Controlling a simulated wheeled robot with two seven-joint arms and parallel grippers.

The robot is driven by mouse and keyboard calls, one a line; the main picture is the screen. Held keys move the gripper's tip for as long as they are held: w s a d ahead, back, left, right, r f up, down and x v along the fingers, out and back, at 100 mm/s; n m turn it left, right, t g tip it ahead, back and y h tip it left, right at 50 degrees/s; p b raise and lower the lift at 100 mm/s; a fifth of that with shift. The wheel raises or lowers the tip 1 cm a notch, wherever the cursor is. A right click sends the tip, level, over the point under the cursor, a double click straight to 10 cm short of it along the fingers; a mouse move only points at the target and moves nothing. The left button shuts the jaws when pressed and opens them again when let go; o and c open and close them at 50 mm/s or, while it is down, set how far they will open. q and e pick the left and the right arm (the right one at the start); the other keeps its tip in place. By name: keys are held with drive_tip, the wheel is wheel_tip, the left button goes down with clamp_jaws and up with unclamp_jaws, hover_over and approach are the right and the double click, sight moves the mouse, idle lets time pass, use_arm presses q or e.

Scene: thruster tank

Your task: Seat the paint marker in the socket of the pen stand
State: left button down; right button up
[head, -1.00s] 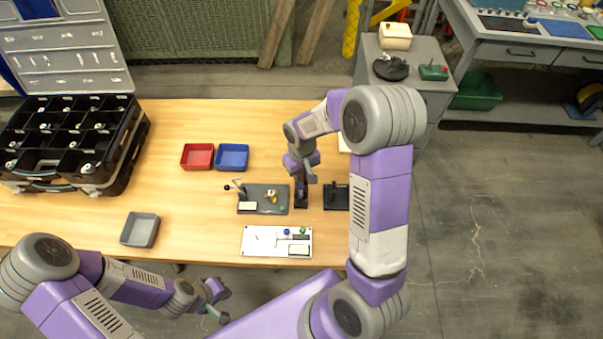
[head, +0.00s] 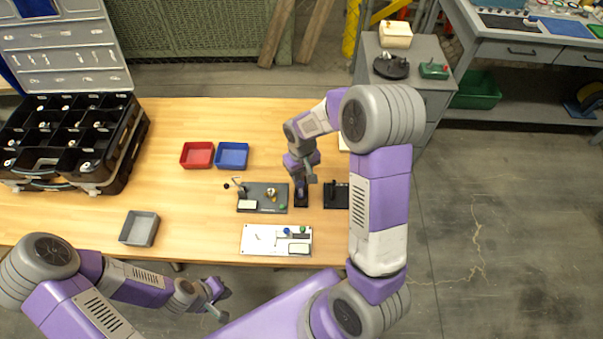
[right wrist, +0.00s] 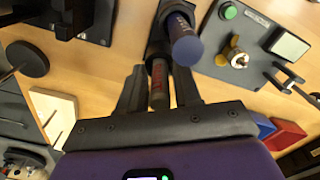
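The dark pen stand (head: 301,203) is on the wooden table, below my right gripper (head: 304,178); its block also shows in the right wrist view (right wrist: 157,48). A blue cylinder with a printed label (right wrist: 184,42), which looks like the paint marker, rises from the stand with its round end toward the camera. How deep it sits is hidden. A dark cylinder with a red label (right wrist: 159,82) shows between the fingers of my right gripper, with gaps on both sides. My right gripper is open. My left gripper (head: 222,302) is open and empty near the table's front edge.
A grey fixture plate (head: 264,207) is left of the stand, and a black fixture (head: 336,196) is right of it. A white board (head: 262,246) lies in front. Red (head: 197,155), blue (head: 232,156) and grey trays (head: 140,229) are further left. The table between them is clear.

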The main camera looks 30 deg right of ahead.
drive_tip(key=shift+o, duration=1.1)
wheel_tip(320, 180, up, 8)
drive_tip(key=shift+p, duration=1.1)
wheel_tip(320, 180, up, 4)
drive_tip(key=p, duration=0.3)
drive_tip(key=shift+f, duration=0.1)
drive_tip(key=shift+f, duration=0.1)
